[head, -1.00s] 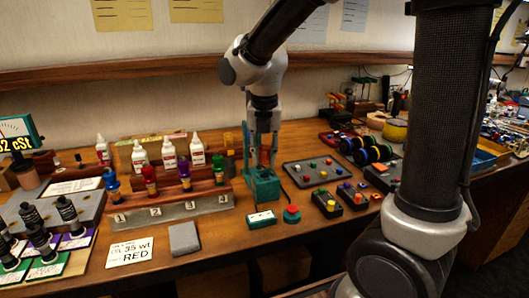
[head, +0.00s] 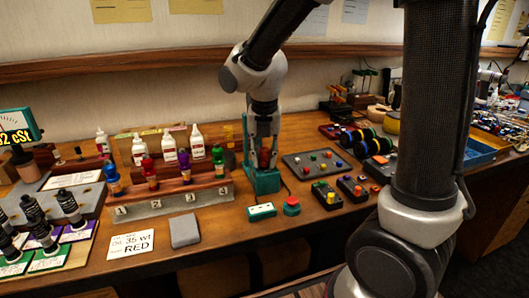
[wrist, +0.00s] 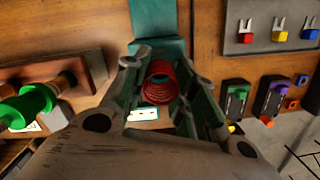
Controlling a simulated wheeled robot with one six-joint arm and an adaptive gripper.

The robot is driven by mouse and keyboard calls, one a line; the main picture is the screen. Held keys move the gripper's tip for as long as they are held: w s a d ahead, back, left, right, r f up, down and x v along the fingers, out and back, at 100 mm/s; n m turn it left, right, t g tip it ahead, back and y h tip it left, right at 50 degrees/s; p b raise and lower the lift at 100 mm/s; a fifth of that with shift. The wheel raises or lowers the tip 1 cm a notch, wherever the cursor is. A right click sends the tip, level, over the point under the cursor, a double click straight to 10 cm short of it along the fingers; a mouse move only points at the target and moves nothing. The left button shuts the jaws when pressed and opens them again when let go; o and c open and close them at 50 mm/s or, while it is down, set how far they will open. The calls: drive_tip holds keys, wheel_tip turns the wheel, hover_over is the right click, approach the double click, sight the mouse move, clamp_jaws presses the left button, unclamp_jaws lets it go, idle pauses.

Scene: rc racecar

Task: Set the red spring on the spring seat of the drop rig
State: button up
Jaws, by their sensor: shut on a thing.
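The red spring (wrist: 158,84) is a coil held between the two fingers of my gripper (wrist: 160,100), which is shut on it. In the head view the spring (head: 265,157) shows as a small red patch between the fingers (head: 264,160). The drop rig (head: 262,182) is a green stand with a block-like base; my gripper is low over it, in front of its upright. In the wrist view part of the green rig (wrist: 160,25) shows beyond the spring. The spring seat is hidden, and I cannot tell whether the spring touches it.
A numbered rack with coloured-top dampers (head: 184,163) stands left of the rig, with white bottles (head: 169,150) behind. A white-labelled box (head: 261,211) and a red button (head: 291,206) lie in front. A grey peg board (head: 312,164) is at right. A card (head: 130,245) reads "35 wt RED".

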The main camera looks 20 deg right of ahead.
drive_tip(key=shift+f, duration=0.4)
drive_tip(key=o, duration=0.8)
drive_tip(key=shift+r, duration=0.1)
wheel_tip(320, 180, up, 12)
drive_tip(key=s, duration=0.1)
drive_tip(key=shift+s+a, duration=0.2)
drive_tip(key=shift+a, duration=0.05)
